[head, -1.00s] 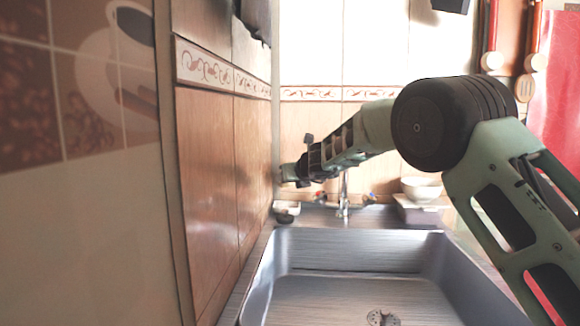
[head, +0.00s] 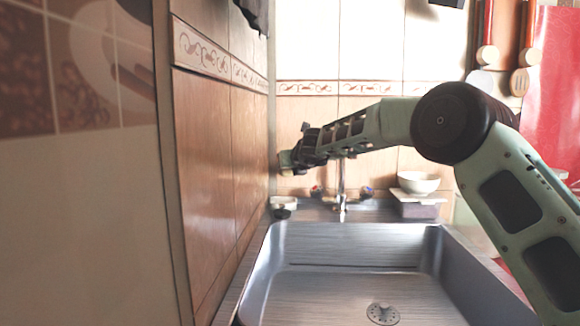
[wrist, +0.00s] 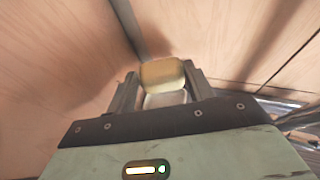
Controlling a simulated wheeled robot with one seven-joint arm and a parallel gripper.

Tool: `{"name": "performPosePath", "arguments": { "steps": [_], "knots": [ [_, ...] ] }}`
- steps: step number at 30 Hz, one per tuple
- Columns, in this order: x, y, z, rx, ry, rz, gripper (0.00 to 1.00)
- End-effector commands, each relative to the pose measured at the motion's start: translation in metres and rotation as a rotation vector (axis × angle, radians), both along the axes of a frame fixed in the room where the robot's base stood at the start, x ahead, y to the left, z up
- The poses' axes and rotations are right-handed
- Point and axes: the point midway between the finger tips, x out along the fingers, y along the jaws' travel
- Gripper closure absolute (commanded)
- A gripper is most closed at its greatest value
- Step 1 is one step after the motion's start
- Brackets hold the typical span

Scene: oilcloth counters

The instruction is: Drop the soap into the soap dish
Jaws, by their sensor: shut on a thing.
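The soap, a pale yellow block (wrist: 162,72), is held between the two fingers of my gripper (wrist: 158,84) in the wrist view. A paler surface shows just below it between the fingers; I cannot tell what it is. In the head view my gripper (head: 290,160) is in the back left corner, close to the tiled wall and above the counter. The soap is too small there to make out clearly. A small whitish dish (head: 284,201), seemingly the soap dish, sits on the counter below my gripper, apart from it, with a dark thing at its front.
The steel sink (head: 345,241) fills the foreground. A tap (head: 341,190) stands behind it. A white bowl (head: 418,183) rests on a box-like thing (head: 418,205) to the right. The tiled wall (head: 210,150) bounds the left side closely.

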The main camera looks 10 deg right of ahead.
Motion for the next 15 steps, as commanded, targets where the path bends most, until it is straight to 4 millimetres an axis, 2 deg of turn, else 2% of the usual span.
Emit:
{"name": "performPosePath", "arguments": {
  "steps": [1,7,15],
  "knots": [
    [0.0,0.0,-0.012,-0.001,0.0,0.001,0.72],
    [0.0,0.001,-0.035,0.0,-0.001,0.001,0.72],
    [0.0,0.0,-0.042,0.0,-0.001,0.001,0.72]
  ]
}}
